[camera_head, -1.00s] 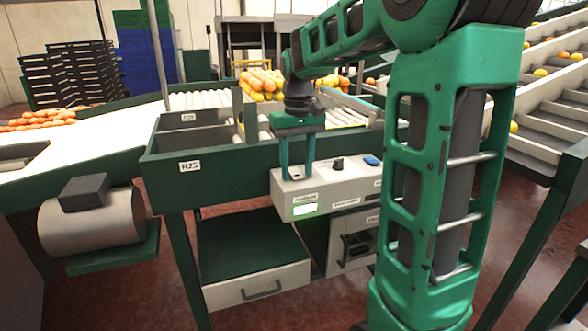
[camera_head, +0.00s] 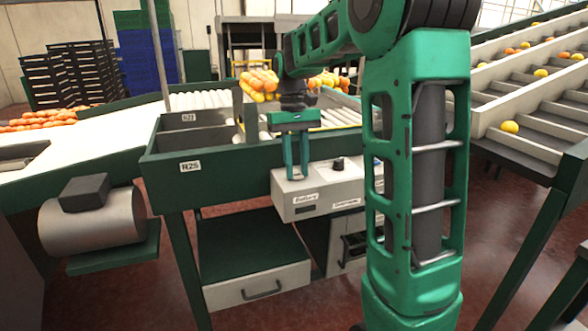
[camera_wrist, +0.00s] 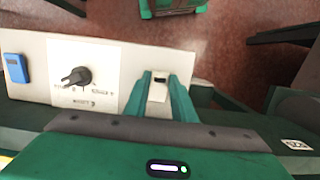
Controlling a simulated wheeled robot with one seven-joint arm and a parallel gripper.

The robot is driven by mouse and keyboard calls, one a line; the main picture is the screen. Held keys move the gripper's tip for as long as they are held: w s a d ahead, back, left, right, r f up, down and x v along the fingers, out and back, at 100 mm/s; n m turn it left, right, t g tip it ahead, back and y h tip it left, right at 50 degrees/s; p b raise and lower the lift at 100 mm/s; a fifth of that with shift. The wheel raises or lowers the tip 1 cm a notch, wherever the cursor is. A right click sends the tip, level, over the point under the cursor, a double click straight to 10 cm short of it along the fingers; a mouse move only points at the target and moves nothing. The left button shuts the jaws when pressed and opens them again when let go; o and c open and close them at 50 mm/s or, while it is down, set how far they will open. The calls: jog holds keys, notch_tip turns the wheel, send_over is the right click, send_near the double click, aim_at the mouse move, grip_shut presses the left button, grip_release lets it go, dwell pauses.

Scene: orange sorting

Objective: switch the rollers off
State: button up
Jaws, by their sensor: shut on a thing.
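The light-grey control box (camera_head: 320,190) stands at the front of the green sorting table. Its front has a small label, hard to read, above an indicator window (camera_head: 305,209) that is dark. My gripper (camera_head: 297,177) points straight down at the left part of the box top. In the wrist view its green fingers stand on either side of a small black-and-white switch (camera_wrist: 159,91) and are shut on it. The fingers hide part of the switch. A black knob (camera_wrist: 75,78) sits beside it, and it also shows in the head view (camera_head: 338,163).
A blue device (camera_wrist: 16,68) lies at the box's far end. The white rollers (camera_head: 205,100) and piled oranges (camera_head: 258,82) are behind. A stepped conveyor (camera_head: 540,110) with oranges rises at the right. A drawer (camera_head: 255,285) is below the table.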

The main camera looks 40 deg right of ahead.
jog(key=shift+w+r+g, duration=0.1)
jog(key=shift+w+g, duration=0.1)
jog(key=shift+g, duration=0.3)
jog(key=o, duration=1.1)
jog(key=shift+c, duration=0.2)
jog(key=shift+r, duration=0.1)
jog(key=v, duration=1)
jog(key=shift+w+r, duration=0.2)
jog(key=shift+r, duration=0.05)
jog(key=shift+d, duration=0.15)
jog(key=s+f+m+t, duration=0.1)
jog(key=s+f, duration=0.5)
jog(key=s, duration=0.4)
jog(key=s+a+f+m+t, duration=0.1)
jog(key=s+f, duration=0.5)
jog(key=s, duration=0.4)
jog(key=s+a+f+m+t, duration=0.1)
jog(key=s+f, duration=0.5)
jog(key=s, duration=0.5)
jog(key=shift+f, duration=0.4)
